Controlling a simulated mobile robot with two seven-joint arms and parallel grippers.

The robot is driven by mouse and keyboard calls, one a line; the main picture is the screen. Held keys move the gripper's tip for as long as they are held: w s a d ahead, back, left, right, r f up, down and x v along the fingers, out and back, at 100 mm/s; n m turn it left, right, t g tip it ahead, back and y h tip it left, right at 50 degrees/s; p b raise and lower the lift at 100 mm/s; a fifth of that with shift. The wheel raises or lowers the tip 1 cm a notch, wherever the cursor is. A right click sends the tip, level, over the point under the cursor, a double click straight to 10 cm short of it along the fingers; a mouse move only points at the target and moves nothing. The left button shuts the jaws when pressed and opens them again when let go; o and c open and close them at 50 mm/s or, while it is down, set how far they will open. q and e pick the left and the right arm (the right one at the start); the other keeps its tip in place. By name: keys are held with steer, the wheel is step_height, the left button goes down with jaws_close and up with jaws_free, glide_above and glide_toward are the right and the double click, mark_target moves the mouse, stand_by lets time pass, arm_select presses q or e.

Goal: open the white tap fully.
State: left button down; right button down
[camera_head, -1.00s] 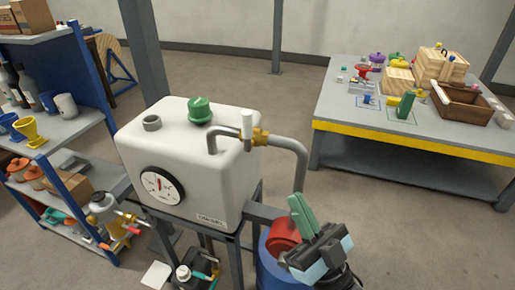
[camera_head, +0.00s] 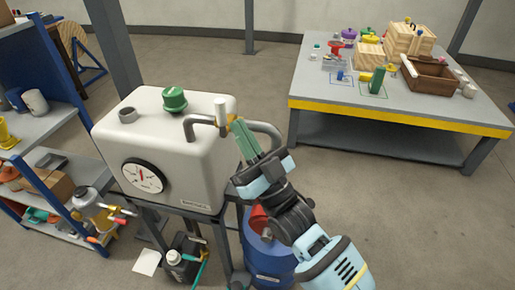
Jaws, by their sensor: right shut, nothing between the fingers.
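The white tap (camera_head: 221,108) is a short white upright handle on a brass fitting at the top right edge of a white tank (camera_head: 190,165). A grey pipe (camera_head: 264,128) curves away from the fitting to the right. My right gripper (camera_head: 238,127) has green fingers that are shut and empty. Its tips are close beside the tap's fitting, just below and right of the white handle. I cannot tell whether they touch it. The fingers hide part of the fitting and the pipe. My left gripper is not in view.
The tank carries a green cap (camera_head: 175,98), a grey neck (camera_head: 127,115) and a round gauge (camera_head: 143,177). A blue drum (camera_head: 268,262) stands below my right arm. A shelf rack (camera_head: 60,125) is at left. A loaded workbench (camera_head: 400,118) stands at back right, with clear floor before it.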

mark_target(223, 116)
steer(key=shift+w+a, duration=0.65)
steer(key=shift+w, duration=0.2)
steer(key=shift+a+r+n+g+p, duration=0.1)
steer(key=shift+r+n+g+p, duration=0.05)
steer(key=shift+n+g+p, duration=0.3)
